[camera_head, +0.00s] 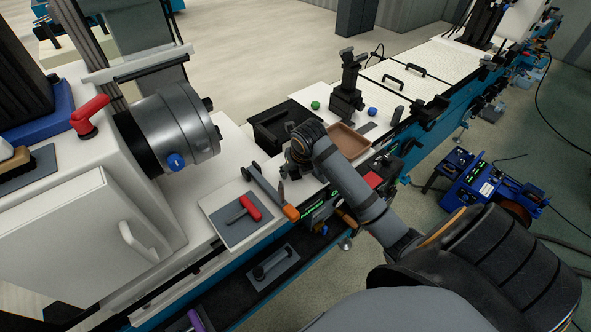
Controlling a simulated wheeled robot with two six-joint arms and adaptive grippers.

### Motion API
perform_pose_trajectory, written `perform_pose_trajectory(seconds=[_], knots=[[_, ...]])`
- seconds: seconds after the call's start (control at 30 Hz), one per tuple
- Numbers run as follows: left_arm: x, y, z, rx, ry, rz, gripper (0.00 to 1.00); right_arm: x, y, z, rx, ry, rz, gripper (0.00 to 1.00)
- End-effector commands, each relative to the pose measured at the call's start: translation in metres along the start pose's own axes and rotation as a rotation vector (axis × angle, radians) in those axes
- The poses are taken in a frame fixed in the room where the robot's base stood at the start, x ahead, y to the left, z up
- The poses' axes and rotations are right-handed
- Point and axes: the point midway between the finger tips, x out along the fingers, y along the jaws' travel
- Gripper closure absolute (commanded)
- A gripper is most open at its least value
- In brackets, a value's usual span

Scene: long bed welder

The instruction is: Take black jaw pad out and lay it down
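My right arm comes in from the lower right, and its gripper (284,184) points down over the white bench top, just left of a brown tray (362,138). The fingers are small and partly hidden by the wrist, so I cannot tell whether they are open or shut, or hold anything. I cannot pick out the black jaw pad with certainty. A black upright clamp-like fixture (346,92) stands on the bench beyond the gripper. A small dark flat piece (367,127) lies near the tray. My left gripper is not in view.
A silver chuck (186,125) on a white housing is at left. A grey mat (222,216) bears a red-handled tool (250,208), with an orange-ended bar (268,189) beside it. A black open bin (268,130) stands behind the gripper. White covers with black handles (392,82) lie beyond.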

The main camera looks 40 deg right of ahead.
Motion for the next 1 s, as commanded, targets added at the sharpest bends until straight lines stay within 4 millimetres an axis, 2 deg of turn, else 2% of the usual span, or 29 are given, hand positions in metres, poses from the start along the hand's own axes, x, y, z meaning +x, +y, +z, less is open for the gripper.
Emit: perform_pose_trajectory(seconds=[0.23, 0.33, 0.47, 0.7, 0.83, 1.0], knots=[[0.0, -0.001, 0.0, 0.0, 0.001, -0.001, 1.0, 0.0, 0.0, 0.0, 0.0, 0.0, 0.0, 0.43], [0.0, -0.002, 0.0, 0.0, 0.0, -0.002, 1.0, -0.007, 0.0, 0.001, -0.001, -0.002, 0.0, 0.43], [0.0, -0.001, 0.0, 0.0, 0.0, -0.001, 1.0, -0.031, -0.001, 0.001, -0.003, -0.005, -0.002, 0.43], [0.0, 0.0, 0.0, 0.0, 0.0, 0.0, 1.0, -0.09, -0.001, 0.001, -0.003, -0.006, -0.003, 0.43], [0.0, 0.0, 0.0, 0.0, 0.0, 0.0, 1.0, -0.11, -0.001, 0.001, -0.001, -0.003, -0.001, 0.43], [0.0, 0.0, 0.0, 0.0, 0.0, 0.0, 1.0, -0.12, 0.0, 0.0, -0.001, 0.0, -0.001, 0.43]])
